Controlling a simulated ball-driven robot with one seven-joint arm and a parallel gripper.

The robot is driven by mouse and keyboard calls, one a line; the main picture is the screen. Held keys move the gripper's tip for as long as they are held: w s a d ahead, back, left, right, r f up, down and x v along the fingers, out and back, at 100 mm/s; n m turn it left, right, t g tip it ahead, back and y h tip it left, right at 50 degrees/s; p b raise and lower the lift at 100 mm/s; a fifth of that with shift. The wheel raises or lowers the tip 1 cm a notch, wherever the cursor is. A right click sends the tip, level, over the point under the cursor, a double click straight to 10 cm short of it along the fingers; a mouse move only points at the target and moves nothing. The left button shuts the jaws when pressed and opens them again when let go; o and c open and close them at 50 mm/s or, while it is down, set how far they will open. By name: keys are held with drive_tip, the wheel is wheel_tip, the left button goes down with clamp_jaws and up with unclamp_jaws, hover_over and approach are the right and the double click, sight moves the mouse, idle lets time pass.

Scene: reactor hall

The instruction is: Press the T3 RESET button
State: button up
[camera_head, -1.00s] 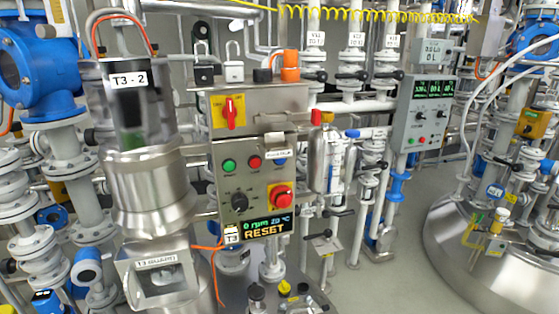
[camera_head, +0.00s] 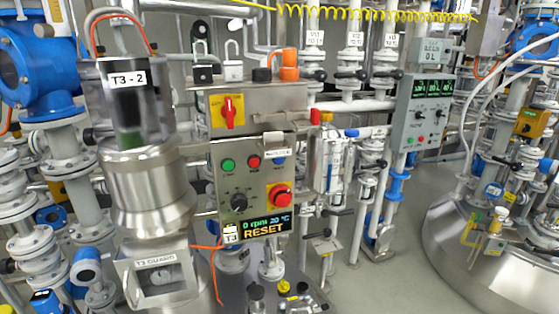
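The T3 control box (camera_head: 229,198) is a grey steel panel near the middle, with a T3 tag (camera_head: 231,237) at its lower left corner. Across it sit a green button (camera_head: 228,165), a red button (camera_head: 253,162) and a blue button (camera_head: 278,160). A small white label (camera_head: 278,153) lies just above the blue button; its text is too small to read. Below are a black knob (camera_head: 239,202) and a red mushroom button (camera_head: 279,195) on yellow. The display (camera_head: 264,226) reads "0 rpm 20 °C" and "RESET". My gripper is not in view.
A steel vessel with a T3-2 motor (camera_head: 126,101) stands close on the left of the panel. A switch box (camera_head: 260,106) with a red handle sits above. Pipes and valves crowd behind. A second grey panel (camera_head: 421,112) and a steel tank (camera_head: 478,262) are right; grey floor shows between.

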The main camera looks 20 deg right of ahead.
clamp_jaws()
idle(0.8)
